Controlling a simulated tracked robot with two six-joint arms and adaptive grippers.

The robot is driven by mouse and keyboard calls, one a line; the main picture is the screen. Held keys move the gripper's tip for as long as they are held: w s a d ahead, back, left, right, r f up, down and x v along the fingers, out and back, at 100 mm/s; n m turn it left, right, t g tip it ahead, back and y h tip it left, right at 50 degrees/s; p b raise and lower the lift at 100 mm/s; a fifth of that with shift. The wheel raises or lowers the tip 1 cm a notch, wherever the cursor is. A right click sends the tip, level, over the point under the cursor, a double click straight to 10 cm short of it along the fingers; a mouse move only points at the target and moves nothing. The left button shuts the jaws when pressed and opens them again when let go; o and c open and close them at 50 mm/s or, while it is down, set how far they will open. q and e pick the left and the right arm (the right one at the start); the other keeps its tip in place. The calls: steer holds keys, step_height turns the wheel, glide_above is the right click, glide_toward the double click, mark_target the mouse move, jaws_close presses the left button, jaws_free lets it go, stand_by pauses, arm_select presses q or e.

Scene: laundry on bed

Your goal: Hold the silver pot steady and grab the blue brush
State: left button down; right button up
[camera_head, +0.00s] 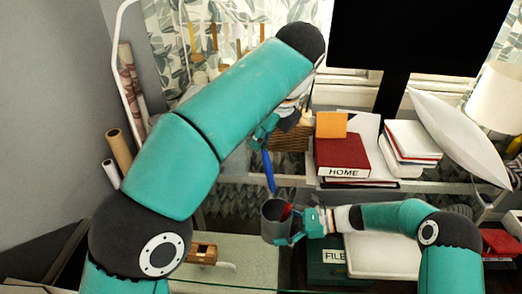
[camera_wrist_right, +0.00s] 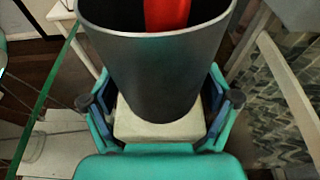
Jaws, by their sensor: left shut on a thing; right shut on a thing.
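The silver pot (camera_head: 271,230), a dark grey metallic cup, is held in the air near the picture's middle in the head view. My right gripper (camera_head: 292,226) is shut on it from the right. In the right wrist view the pot (camera_wrist_right: 155,65) stands between the gripper's fingers (camera_wrist_right: 160,110). The blue brush (camera_head: 268,172) hangs nearly upright above the pot, its lower end near the rim. My left gripper (camera_head: 264,137) is shut on its upper end. Whether the brush's tip is inside the rim I cannot tell. A red item (camera_head: 286,212) stands in the pot.
Behind are a wicker basket (camera_head: 289,137), an orange box (camera_head: 331,125), a red HOME binder (camera_head: 342,157) and stacked white books (camera_head: 412,140). A green FILE box (camera_head: 327,262) is below right. A small wooden box (camera_head: 203,253) is below left. A glass edge runs along the front.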

stand_by(0.3)
steer(key=o, duration=0.6)
steer(key=shift+o, duration=0.2)
